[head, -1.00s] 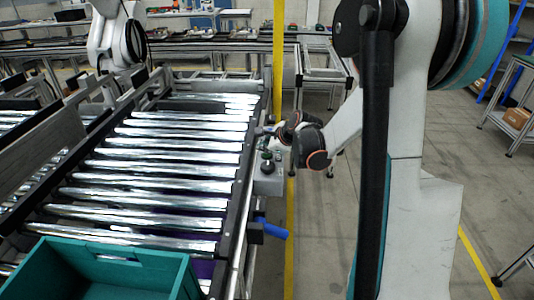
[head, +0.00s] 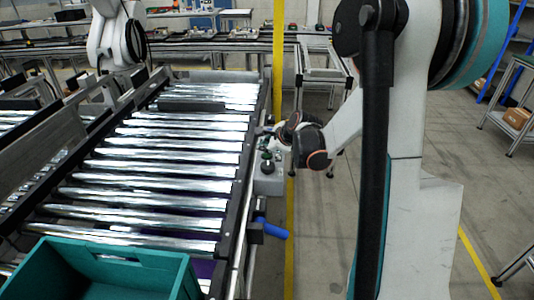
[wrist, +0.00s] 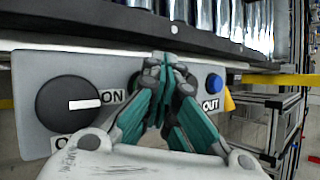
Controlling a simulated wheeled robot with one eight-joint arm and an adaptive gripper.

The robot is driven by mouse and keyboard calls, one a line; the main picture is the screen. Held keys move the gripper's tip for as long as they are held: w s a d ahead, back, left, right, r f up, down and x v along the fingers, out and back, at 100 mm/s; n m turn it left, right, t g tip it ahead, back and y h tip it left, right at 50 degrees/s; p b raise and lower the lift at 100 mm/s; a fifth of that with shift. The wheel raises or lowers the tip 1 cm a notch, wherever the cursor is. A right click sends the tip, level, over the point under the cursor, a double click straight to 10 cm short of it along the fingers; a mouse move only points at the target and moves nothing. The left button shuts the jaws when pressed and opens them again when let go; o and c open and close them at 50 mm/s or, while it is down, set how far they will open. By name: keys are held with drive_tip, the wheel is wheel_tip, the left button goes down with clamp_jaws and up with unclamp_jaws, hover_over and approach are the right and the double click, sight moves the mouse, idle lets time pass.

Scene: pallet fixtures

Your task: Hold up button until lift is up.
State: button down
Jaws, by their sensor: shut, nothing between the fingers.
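A grey control panel (wrist: 70,75) fills much of the wrist view. It has a black rotary knob (wrist: 68,104) marked ON at the left and a blue button (wrist: 214,84) by the word OUT at the right. My gripper (wrist: 167,65) is shut, its fingertips together at the middle of the panel, between knob and blue button. The fingers hide whatever is there, so the up button and any contact cannot be seen. In the head view the control box (head: 268,184) is on the conveyor's right side, with my gripper (head: 274,132) at it. The lift (head: 192,106) seems to be the dark bar across the far rollers.
The roller conveyor (head: 150,176) runs away from me, with a teal crate (head: 95,256) at its near end. A blue handle-like part (head: 272,229) sticks out at its right side. A yellow post (head: 279,60) stands behind the box.

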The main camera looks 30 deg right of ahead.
sight(265, 155)
drive_tip(key=shift+r, duration=0.1)
idle(0.6)
drive_tip(key=shift+r+p, duration=0.65)
drive_tip(key=shift+r, duration=0.2)
wheel_tip(265, 155, up, 5)
drive_tip(key=p, duration=0.3)
idle(0.5)
